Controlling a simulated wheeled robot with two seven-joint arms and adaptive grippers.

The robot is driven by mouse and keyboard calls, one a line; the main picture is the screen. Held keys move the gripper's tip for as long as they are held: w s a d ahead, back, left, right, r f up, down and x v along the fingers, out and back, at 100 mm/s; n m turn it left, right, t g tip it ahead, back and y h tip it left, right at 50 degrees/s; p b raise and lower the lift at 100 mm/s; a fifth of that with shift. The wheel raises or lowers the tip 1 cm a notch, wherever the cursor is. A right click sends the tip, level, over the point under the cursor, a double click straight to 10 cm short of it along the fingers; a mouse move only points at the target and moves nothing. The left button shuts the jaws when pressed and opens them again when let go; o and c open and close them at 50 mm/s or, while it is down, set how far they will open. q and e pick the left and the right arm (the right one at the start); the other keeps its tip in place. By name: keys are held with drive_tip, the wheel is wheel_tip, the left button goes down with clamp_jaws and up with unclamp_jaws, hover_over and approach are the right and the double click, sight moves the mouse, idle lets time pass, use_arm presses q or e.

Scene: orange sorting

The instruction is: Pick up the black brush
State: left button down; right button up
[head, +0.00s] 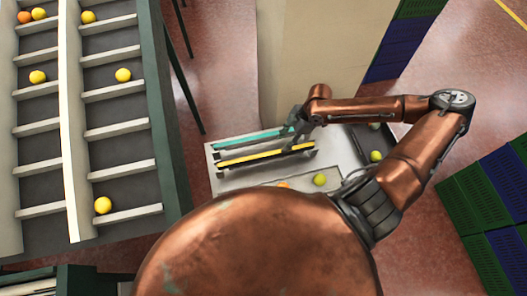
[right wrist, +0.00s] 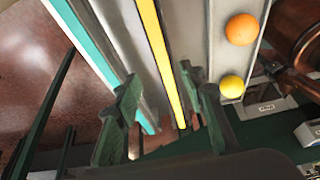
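I cannot clearly make out a black brush. In the head view, a long yellow strip with dark edges (head: 250,156) and a teal strip (head: 248,141) lie side by side on a pale station. The yellow strip (right wrist: 158,45) and teal strip (right wrist: 97,50) also show in the right wrist view. My right gripper (head: 298,132) is over the right ends of these strips. In the right wrist view its two dark green fingers (right wrist: 160,85) are apart, with the yellow strip running between them, seemingly beyond the tips. Contact cannot be told. My left gripper is out of view.
The pale station (head: 228,183) holds a yellow fruit (head: 319,179) and a partly hidden orange one (head: 283,185). A sorting rack (head: 68,150) with several fruits stands at left. A beige box (head: 310,50) is behind. Green and blue crates (head: 480,195) stand at right.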

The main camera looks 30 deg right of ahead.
sight(278, 152)
drive_tip(key=x, duration=0.2)
drive_tip(key=shift+s+a+f, duration=0.1)
drive_tip(key=shift+s+f, duration=0.1)
drive_tip(key=shift+f, duration=0.1)
drive_tip(key=shift+p+x, duration=0.7)
drive_tip(key=shift+x, duration=1.65)
drive_tip(key=shift+s, duration=0.1)
drive_tip(key=shift+c, duration=0.2)
clamp_jaws()
